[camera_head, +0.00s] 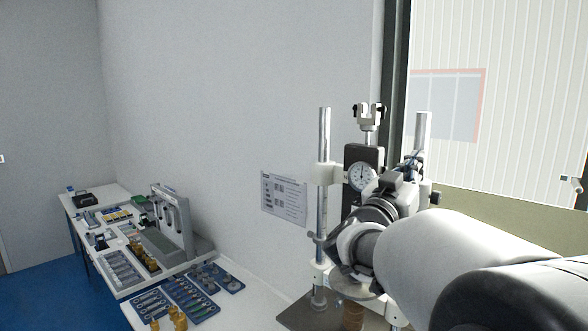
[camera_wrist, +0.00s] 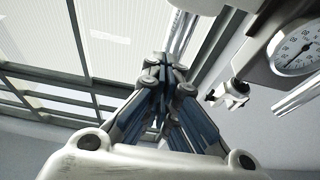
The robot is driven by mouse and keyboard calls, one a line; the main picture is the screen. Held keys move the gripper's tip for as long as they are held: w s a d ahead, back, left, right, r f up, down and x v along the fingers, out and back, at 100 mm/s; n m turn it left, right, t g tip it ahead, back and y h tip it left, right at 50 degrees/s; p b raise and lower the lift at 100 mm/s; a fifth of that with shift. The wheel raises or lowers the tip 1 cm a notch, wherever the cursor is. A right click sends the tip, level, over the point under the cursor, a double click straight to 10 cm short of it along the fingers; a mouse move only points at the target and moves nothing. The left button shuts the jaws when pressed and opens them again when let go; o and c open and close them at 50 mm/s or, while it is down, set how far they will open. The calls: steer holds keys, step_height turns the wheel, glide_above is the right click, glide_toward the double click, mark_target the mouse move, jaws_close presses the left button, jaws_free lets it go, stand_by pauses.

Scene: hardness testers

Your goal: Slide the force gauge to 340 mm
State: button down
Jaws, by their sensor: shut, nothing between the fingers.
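The force gauge (camera_head: 362,176) is a dark block with a round white dial, held between two upright metal columns of a test stand. In the wrist view its dial (camera_wrist: 298,48) shows at the upper right, cut by the frame edge. My gripper (camera_wrist: 163,62) is shut and empty, beside the gauge and close to a pale stand part at the top of the wrist view. I cannot tell whether it touches the stand. In the head view my arm and wrist hide the right column's lower part. No scale in mm can be read.
The left column (camera_head: 323,150) rises from a dark base plate (camera_head: 296,318). A printed sheet (camera_head: 284,198) hangs on the wall behind. A bench (camera_head: 255,305) with tool trays runs to the left. A framed window (camera_head: 480,120) stands behind the right column.

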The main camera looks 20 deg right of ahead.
steer(key=d+f, duration=0.1)
steer(key=w+d+f, duration=0.1)
steer(key=f, duration=0.1)
steer(key=shift+w+d, duration=0.2)
steer(key=shift+f, duration=0.1)
stand_by(0.3)
